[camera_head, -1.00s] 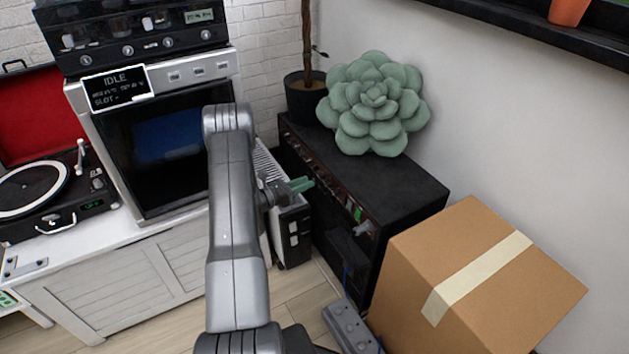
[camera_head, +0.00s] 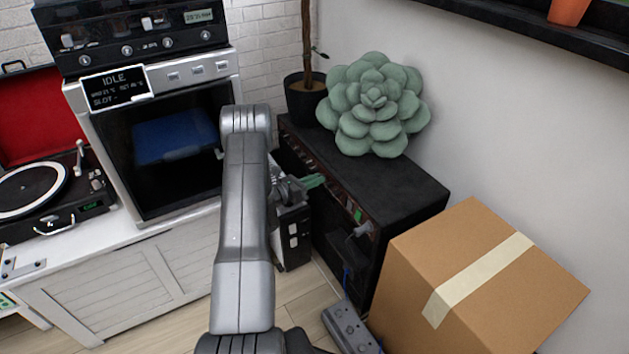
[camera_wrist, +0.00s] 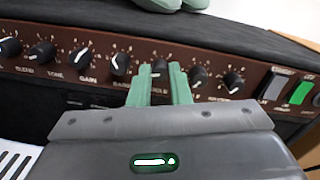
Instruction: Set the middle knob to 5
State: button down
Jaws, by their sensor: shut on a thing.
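The black amplifier (camera_head: 400,182) stands against the wall, with a brown control panel along its front. In the wrist view a row of black knobs with white pointers crosses this panel (camera_wrist: 215,64). The middle knob (camera_wrist: 160,68) sits between the two green fingertips of my gripper (camera_wrist: 161,76), which are shut on it. The fingers hide part of its scale and label, so I cannot read its setting. In the head view my gripper (camera_head: 314,181) reaches the panel, and the knob itself is hidden there.
Neighbouring knobs stand close on both sides, including a bass knob (camera_wrist: 121,64) at left. A green-lit switch (camera_wrist: 300,92) is at the panel's right. A green succulent (camera_head: 375,105) sits on the amplifier. A cardboard box (camera_head: 480,270) stands in front of it at right.

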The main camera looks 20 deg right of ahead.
jog(key=shift+f+b, duration=0.1)
jog(key=shift+b, duration=0.2)
jog(key=shift+m+g+b, duration=0.3)
jog(key=shift+m+b, duration=6.65)
jog(key=shift+m, duration=3.65)
jog(key=c, duration=1.6)
grip_release()
jog(key=shift+a, duration=0.1)
